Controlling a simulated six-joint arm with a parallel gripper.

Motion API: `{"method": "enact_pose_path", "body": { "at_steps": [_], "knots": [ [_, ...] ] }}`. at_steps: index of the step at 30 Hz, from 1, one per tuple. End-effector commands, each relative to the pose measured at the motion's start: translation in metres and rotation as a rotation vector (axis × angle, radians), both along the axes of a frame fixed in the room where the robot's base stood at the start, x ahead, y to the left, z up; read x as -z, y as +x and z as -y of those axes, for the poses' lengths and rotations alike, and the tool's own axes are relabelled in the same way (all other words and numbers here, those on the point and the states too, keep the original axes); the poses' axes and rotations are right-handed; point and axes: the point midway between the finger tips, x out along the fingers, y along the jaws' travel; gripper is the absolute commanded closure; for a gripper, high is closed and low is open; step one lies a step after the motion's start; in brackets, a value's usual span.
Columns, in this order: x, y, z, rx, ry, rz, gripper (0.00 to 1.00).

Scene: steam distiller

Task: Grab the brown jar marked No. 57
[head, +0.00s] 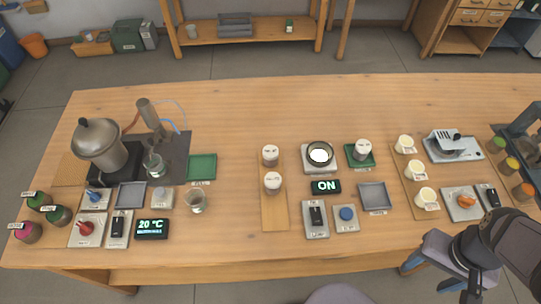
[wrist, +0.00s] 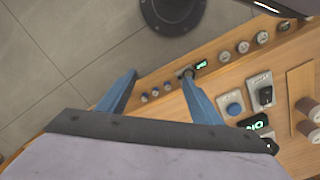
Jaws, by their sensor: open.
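Two brown jars with white lids, a back one (head: 270,156) and a front one (head: 273,184), stand upright on a wooden board (head: 275,218) near the middle of the table in the head view. A third similar jar (head: 362,150) stands on a green mat (head: 371,162) farther right. The lid labels are too small to read, so I cannot tell which is No. 57. Brown jars (wrist: 305,106) also show at the right edge of the wrist view. My gripper (wrist: 158,76) is open and empty, its blue fingers apart, away from the jars. My arm is at lower right in the head view.
Bare table lies between beaker and board.

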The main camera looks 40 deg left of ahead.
Motion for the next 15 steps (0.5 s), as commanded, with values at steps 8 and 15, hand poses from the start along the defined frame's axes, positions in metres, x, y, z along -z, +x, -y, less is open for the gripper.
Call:
{"method": "enact_pose_path", "body": {
  "at_steps": [8,15],
  "knots": [
    [0.012,0.032,-0.04,-0.599,-0.178,-0.088,0.41],
    [0.021,0.071,-0.113,-1.246,-0.44,-0.142,0.41]
  ]
}}
